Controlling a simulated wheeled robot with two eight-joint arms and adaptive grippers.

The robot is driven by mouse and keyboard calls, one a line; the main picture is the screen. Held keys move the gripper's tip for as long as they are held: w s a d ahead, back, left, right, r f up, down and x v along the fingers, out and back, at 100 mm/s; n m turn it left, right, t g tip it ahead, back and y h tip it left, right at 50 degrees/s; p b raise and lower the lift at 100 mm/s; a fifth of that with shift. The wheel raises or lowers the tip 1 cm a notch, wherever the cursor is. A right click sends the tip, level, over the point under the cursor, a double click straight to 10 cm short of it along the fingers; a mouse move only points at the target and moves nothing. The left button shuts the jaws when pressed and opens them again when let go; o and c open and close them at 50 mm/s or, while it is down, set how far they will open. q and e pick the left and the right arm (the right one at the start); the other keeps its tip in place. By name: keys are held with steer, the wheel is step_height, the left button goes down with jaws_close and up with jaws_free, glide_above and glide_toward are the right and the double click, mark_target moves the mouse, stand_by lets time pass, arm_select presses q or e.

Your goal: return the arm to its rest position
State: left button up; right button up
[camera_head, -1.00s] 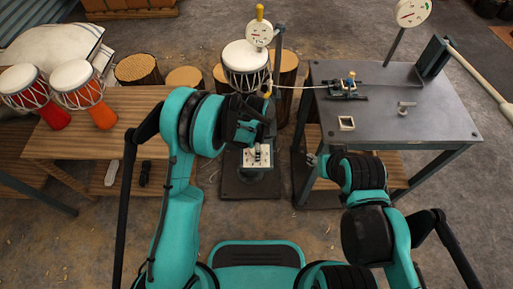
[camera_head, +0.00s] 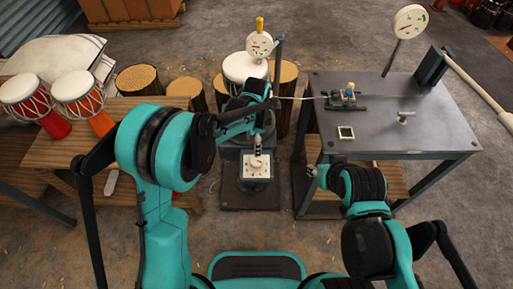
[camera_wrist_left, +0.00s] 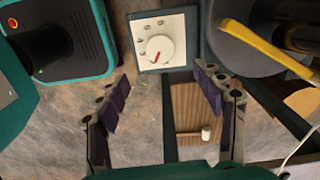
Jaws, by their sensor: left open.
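My left arm (camera_head: 160,150) comes in from the left in the head view, bent at a large elbow. Its forearm reaches right, in front of the drum stand in the middle; the fingers are hard to make out there. In the left wrist view my left gripper (camera_wrist_left: 162,85) is open, with two separate fingers and nothing between them. A white dial panel (camera_wrist_left: 159,47) shows beyond the fingertips. My right gripper (camera_head: 314,172) is by the left front edge of the grey table; it is too small to tell its finger state.
A white-topped drum (camera_head: 243,67) stands behind my left forearm, beside a round gauge (camera_head: 260,45). The grey metal table (camera_head: 385,125) is at right, with a clamp device (camera_head: 346,97).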

arm_select(q)
steer(key=shift+r, duration=0.25)
stand_by(0.3)
steer(key=s+a+r+n+t, duration=0.3)
steer(key=s+a+r+n, duration=0.5)
steer(key=a+r, duration=0.3)
steer(key=s+a+r+n+t, duration=0.2)
steer(key=s+a+n+t, duration=0.2)
steer(key=s+a+n, duration=0.3)
steer(key=s+n, duration=0.2)
steer(key=s, duration=0.2)
steer(key=shift+r, duration=0.25)
stand_by(1.4)
